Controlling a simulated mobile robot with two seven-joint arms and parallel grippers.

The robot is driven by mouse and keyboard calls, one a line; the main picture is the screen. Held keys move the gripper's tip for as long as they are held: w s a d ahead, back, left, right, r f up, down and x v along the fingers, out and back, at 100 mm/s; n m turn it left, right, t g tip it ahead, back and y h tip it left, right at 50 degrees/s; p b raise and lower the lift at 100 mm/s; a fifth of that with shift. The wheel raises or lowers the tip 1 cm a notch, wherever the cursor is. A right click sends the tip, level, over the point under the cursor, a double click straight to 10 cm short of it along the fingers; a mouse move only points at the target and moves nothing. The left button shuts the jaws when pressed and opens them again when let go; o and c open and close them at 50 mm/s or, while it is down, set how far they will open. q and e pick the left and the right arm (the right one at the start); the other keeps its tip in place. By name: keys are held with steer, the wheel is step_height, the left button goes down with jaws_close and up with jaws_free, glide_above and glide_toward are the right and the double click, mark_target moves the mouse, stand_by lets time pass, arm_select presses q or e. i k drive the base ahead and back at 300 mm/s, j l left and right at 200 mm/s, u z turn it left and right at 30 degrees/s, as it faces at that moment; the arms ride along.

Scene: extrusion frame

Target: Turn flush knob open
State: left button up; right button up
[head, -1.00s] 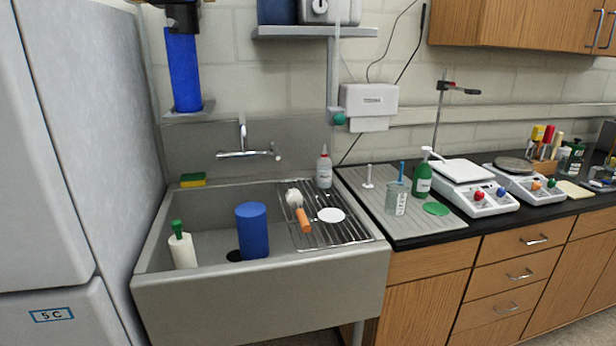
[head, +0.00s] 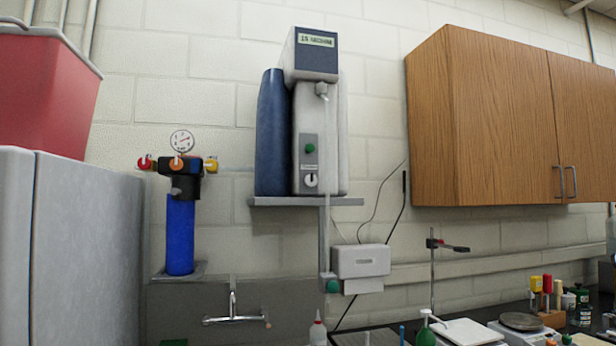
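A blue filter housing (head: 181,235) stands on a small shelf at the left of the head view, with a black head on top. The head carries a red knob (head: 145,163), an orange knob (head: 176,163) in front and a yellow knob (head: 211,165) on the right. A purifier unit (head: 318,110) on the wall shelf has a round white dial knob (head: 311,180) below a green button (head: 310,148). The labels are too small to read, so I cannot tell which knob is the flush knob. Neither of my grippers is in view.
A pressure gauge (head: 181,141) tops the filter. A grey cabinet (head: 80,250) with a red bin (head: 40,85) stands left of it. Below are a faucet (head: 233,316) and sink backsplash. A white dispenser (head: 360,262) hangs right, and a wooden cupboard (head: 480,120) is above the bench.

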mark_target(311, 180)
steer(key=i+l+u, duration=0.15)
steer(key=l, duration=0.75)
steer(key=i+l+u, duration=0.15)
steer(key=l, duration=0.75)
steer(key=i+l+u, duration=0.15)
steer(key=l, duration=0.75)
steer(key=i+l+u, duration=0.15)
steer(key=l, duration=0.8)
